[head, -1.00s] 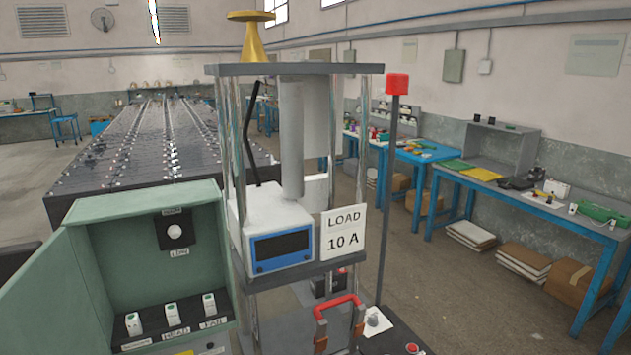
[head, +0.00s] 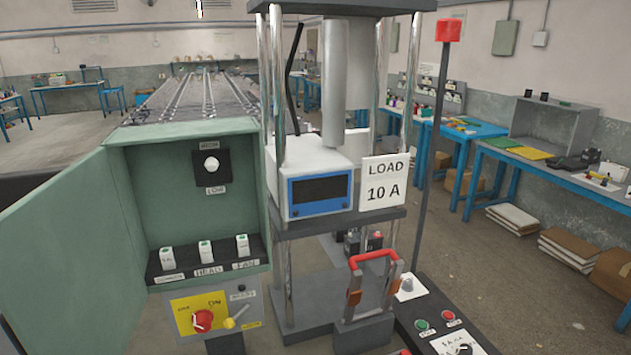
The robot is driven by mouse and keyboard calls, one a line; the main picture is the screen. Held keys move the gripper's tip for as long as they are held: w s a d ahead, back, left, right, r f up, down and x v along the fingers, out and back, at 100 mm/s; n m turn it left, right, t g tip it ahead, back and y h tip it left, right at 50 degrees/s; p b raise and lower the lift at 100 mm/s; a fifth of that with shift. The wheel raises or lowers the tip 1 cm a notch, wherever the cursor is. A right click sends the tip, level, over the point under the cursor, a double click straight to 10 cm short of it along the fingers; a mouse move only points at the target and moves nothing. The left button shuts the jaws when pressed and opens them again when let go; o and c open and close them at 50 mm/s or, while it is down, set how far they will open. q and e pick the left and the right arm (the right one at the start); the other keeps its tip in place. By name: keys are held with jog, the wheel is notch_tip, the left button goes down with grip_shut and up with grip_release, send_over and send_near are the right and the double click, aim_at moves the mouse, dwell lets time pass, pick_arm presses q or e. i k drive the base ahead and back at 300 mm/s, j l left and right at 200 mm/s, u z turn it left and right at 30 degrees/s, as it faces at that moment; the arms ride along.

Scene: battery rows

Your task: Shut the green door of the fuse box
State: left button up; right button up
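The green fuse box (head: 190,140) stands at the left of the head view. Its green door (head: 75,262) is hinged on the box's left side and hangs wide open toward the left and toward me. Inside the box are a dark switch plate with a round white knob (head: 211,164) and a row of three white fuses (head: 205,251) on a black strip. The door's lower left part runs out of the picture. Neither of my grippers shows in the view.
Below the box is a yellow panel (head: 190,303) with a red rotary switch. Right of it stands a metal rack (head: 340,222) with a blue-framed meter and a "LOAD 10 A" sign. A red-topped pole (head: 448,30) and a button console (head: 440,318) stand further right.

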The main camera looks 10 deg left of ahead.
aim_at(72, 283)
jog(key=j, duration=0.55)
jog(key=k+j, duration=0.15)
jog(key=j, duration=0.35)
jog(key=j+z, duration=0.1)
jog(key=j, duration=0.45)
jog(key=k+j, duration=0.15)
jog(key=j, duration=0.4)
